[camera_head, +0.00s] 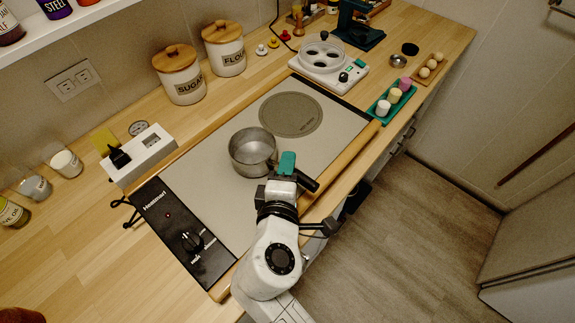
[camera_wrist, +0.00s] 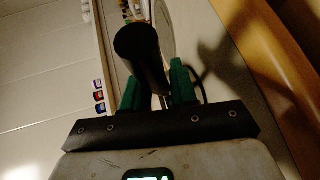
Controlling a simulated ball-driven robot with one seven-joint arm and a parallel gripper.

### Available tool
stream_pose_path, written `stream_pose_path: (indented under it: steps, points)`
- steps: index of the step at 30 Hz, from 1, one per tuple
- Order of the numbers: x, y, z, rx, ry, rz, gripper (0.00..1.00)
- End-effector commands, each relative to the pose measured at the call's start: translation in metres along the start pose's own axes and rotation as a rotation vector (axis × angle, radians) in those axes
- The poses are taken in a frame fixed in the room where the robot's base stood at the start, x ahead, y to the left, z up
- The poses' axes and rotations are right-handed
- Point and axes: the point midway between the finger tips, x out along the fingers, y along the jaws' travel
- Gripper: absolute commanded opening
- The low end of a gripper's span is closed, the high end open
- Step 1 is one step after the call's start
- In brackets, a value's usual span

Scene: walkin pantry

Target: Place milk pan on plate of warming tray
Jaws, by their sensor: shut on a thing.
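The milk pan (camera_head: 253,148) is a round grey metal pan with a dark handle, over the warming tray's pale plate in the head view. My gripper (camera_head: 288,165) is shut on its handle (camera_head: 307,184). In the wrist view the dark handle (camera_wrist: 142,52) stands between the green fingers of my gripper (camera_wrist: 156,90). The warming tray (camera_head: 205,187) has a black control panel (camera_head: 184,235) with a knob and a lit red light. A darker grey disc (camera_head: 290,114) marks the plate behind and right of the pan. I cannot tell whether the pan's base touches the plate.
Sugar (camera_head: 181,80) and flour (camera_head: 224,52) canisters stand behind the tray. A white egg cooker (camera_head: 329,63) stands at its far end. A wooden rail (camera_head: 345,163) runs along the tray's front.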

Motion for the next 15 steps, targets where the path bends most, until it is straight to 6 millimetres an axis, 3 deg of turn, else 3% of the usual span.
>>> stream_pose_path:
  steps: [8, 9, 15]
  points:
    - [0.0006, -0.0017, -0.0001, 0.001, 0.0, 0.002, 0.0]
    - [0.0006, -0.0024, 0.0, 0.0, 0.0, 0.0, 0.29]
    - [0.0004, -0.0019, 0.0, 0.0, 0.0, 0.0, 0.48]
